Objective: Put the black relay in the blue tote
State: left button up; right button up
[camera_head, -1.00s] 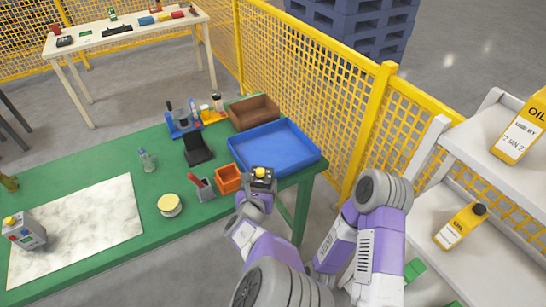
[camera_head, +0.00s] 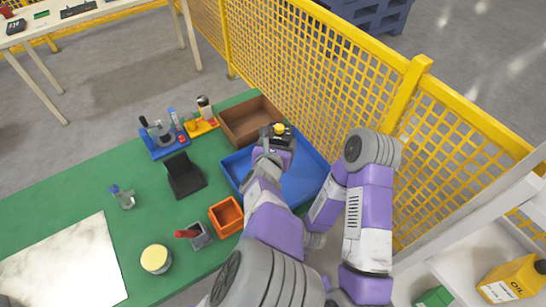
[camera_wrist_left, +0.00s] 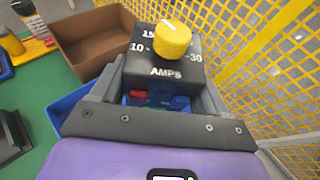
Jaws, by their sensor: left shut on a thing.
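The black relay (camera_head: 288,137) has a yellow dial on top. My left gripper (camera_head: 275,146) is shut on it and holds it over the far part of the blue tote (camera_head: 308,170). In the left wrist view the black relay (camera_wrist_left: 150,72) sits upright between the fingers, with AMPS and numbers printed around its dial. The blue tote's edge (camera_wrist_left: 62,108) shows at the left there. My arm hides part of the tote, and the relay's height above its floor is hard to judge. My right arm is folded at the right; its fingers are not visible.
A brown bin (camera_head: 246,125) stands directly behind the tote. An orange bin (camera_head: 226,217) is near the front edge, and a black stand (camera_head: 185,177) is to the left. The yellow mesh fence (camera_head: 340,95) runs close behind the tote.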

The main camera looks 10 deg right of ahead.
pick_arm(q)
jog(key=shift+w+f, duration=0.1)
jog(key=shift+f, duration=0.2)
jog(key=f, duration=0.1)
jog(key=f+b, duration=0.1)
jog(key=f, duration=0.2)
jog(key=shift+s+b, duration=0.25)
jog(key=shift+b, duration=0.05)
jog(key=shift+f+b, duration=0.85)
jog(key=shift+f, duration=1.7)
jog(key=shift+f, duration=0.1)
jog(key=o, duration=1.3)
